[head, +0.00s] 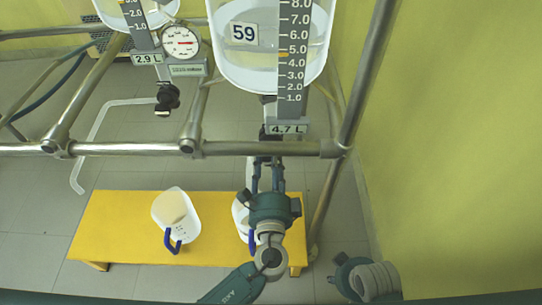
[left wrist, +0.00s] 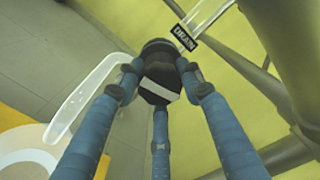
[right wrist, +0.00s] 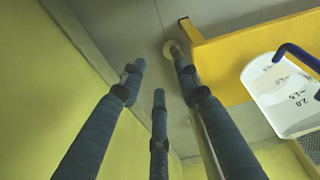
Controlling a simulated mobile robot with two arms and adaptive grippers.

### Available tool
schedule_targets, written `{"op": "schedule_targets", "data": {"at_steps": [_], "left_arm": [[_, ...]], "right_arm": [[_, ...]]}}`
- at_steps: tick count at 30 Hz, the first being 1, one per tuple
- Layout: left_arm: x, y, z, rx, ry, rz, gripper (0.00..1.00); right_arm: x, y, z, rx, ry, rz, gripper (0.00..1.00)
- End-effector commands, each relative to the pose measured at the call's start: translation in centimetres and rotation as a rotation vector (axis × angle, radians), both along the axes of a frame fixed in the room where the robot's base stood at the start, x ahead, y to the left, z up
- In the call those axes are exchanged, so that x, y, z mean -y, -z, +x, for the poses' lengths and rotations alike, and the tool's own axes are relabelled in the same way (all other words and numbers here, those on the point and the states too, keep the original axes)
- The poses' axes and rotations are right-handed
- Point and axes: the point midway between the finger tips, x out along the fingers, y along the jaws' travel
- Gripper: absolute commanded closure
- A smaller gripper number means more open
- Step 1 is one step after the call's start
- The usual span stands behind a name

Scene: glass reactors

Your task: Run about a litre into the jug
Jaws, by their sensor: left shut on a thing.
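The glass reactor marked 59 (head: 310,55) hangs at the top of the head view; its plate (head: 287,129) reads 4.7 L. My left gripper (head: 266,165) is below it. In the left wrist view its fingers (left wrist: 158,80) are shut around the black drain valve knob (left wrist: 160,72), beside a DRAIN label (left wrist: 185,38). A white jug (head: 239,213) with a blue handle stands on the bench below, mostly hidden by my left arm. I cannot see whether liquid runs. My right gripper (right wrist: 158,78) is open and empty, low beside the bench; a graduated jug (right wrist: 285,92) shows there.
A second white jug (head: 175,212) stands left on the yellow bench (head: 110,225). Another reactor (head: 135,12), plate 2.9 L (head: 147,59), has a gauge (head: 180,42) beside it. Steel rails (head: 110,149) cross in front. A yellow-green wall (head: 460,150) closes the right side.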

Motion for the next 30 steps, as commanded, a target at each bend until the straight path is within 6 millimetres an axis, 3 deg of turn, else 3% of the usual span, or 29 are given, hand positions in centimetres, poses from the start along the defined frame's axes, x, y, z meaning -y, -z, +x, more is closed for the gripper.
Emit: {"op": "schedule_targets", "data": {"at_steps": [10,26,27,29,30], "left_arm": [[-0.2,0.2,-0.1,-0.004,-0.003,0.131,0.88],[-0.2,0.2,-0.1,-0.003,-0.003,0.150,0.88],[-0.2,0.2,-0.1,-0.003,-0.003,0.149,0.54],[-0.2,0.2,-0.1,-0.003,-0.003,0.149,0.43],[-0.1,0.2,0.0,-0.002,-0.003,0.149,0.43]], "right_arm": [[0.0,2.1,-0.3,-0.012,-0.002,-0.001,0.68],[0.0,2.5,-0.3,-0.011,-0.002,-0.001,0.68],[0.0,2.5,-0.3,-0.011,-0.002,-0.001,0.68],[0.0,2.4,-0.3,-0.011,-0.003,-0.001,0.68],[0.0,2.4,-0.3,-0.011,-0.003,-0.001,0.68]]}}
